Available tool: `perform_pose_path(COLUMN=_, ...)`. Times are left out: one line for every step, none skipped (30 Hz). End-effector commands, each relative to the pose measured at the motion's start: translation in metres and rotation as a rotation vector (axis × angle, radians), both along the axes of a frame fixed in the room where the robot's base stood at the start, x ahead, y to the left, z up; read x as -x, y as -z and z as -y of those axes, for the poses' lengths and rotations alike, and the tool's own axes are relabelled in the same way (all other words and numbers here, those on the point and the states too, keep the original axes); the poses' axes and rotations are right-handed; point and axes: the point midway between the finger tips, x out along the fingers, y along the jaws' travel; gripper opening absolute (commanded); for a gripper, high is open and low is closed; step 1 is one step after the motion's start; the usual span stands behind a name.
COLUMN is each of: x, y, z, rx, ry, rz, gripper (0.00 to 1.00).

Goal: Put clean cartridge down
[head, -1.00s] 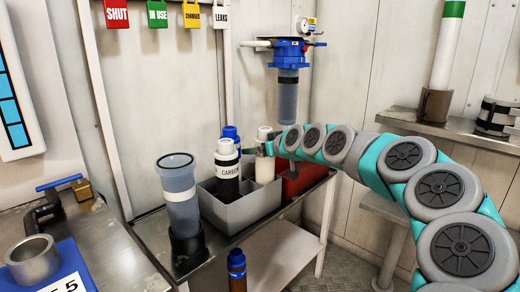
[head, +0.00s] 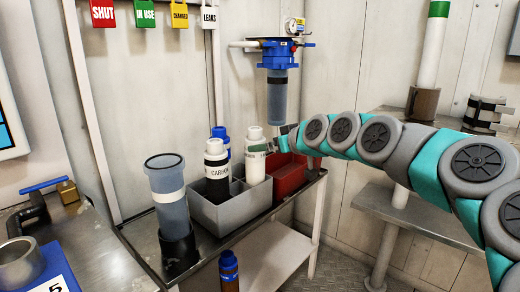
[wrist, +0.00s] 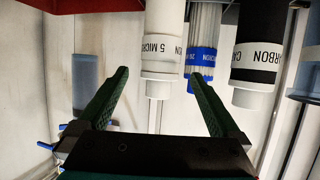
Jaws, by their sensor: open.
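The white cartridge (head: 254,166), with a "5 MICRON" band (wrist: 161,50), stands upright in a compartment of the grey bin (head: 217,216). My gripper (head: 268,147) is open at its upper part, coming from the right. In the wrist view, which shows the scene upside down, my gripper (wrist: 160,76) has its dark green fingers apart, with the cartridge's white end (wrist: 159,90) seen in the gap. No finger is visibly closed on it. A black "CARBON" cartridge (head: 216,172) and a blue-capped cartridge (head: 220,134) stand beside it in the bin.
A red bin (head: 289,178) adjoins the grey bin on the right. A clear housing (head: 170,197) stands at the shelf's left. A blue filter head (head: 279,54) with its bowl hangs on the wall behind. A dark blue-capped bottle (head: 229,268) is in front.

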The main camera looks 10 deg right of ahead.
Motion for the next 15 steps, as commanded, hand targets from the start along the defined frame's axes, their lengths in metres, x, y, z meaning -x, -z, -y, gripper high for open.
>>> perform_pose_path(x=0.005, y=-0.003, z=0.002, rx=-0.001, ry=0.001, rz=0.003, gripper=1.00)
perform_pose_path(x=0.007, y=-0.004, z=0.003, rx=0.000, ry=0.001, rz=0.003, gripper=1.00)
perform_pose_path(x=0.010, y=-0.005, z=0.004, rx=0.000, ry=0.001, rz=0.003, gripper=1.00)
perform_pose_path(x=0.011, y=-0.006, z=0.004, rx=0.000, ry=0.001, rz=0.003, gripper=1.00)
perform_pose_path(x=0.012, y=-0.006, z=0.005, rx=0.000, ry=0.001, rz=0.002, gripper=1.00)
perform_pose_path(x=0.014, y=-0.006, z=0.005, rx=0.000, ry=0.001, rz=0.002, gripper=1.00)
perform_pose_path(x=0.014, y=-0.006, z=0.006, rx=0.000, ry=0.001, rz=0.001, gripper=1.00)
perform_pose_path(x=0.015, y=-0.006, z=0.006, rx=0.000, ry=0.000, rz=0.001, gripper=1.00)
perform_pose_path(x=0.015, y=-0.007, z=0.006, rx=0.000, ry=0.000, rz=0.000, gripper=1.00)
perform_pose_path(x=0.015, y=-0.006, z=0.006, rx=0.000, ry=0.000, rz=0.000, gripper=1.00)
perform_pose_path(x=0.015, y=-0.006, z=0.006, rx=0.000, ry=0.000, rz=0.000, gripper=1.00)
perform_pose_path(x=0.015, y=-0.006, z=0.005, rx=0.000, ry=0.000, rz=0.000, gripper=1.00)
perform_pose_path(x=0.015, y=-0.006, z=0.005, rx=0.001, ry=-0.001, rz=0.000, gripper=1.00)
perform_pose_path(x=0.016, y=-0.006, z=0.004, rx=0.001, ry=-0.002, rz=-0.003, gripper=1.00)
perform_pose_path(x=0.018, y=-0.005, z=0.001, rx=0.004, ry=-0.008, rz=-0.009, gripper=1.00)
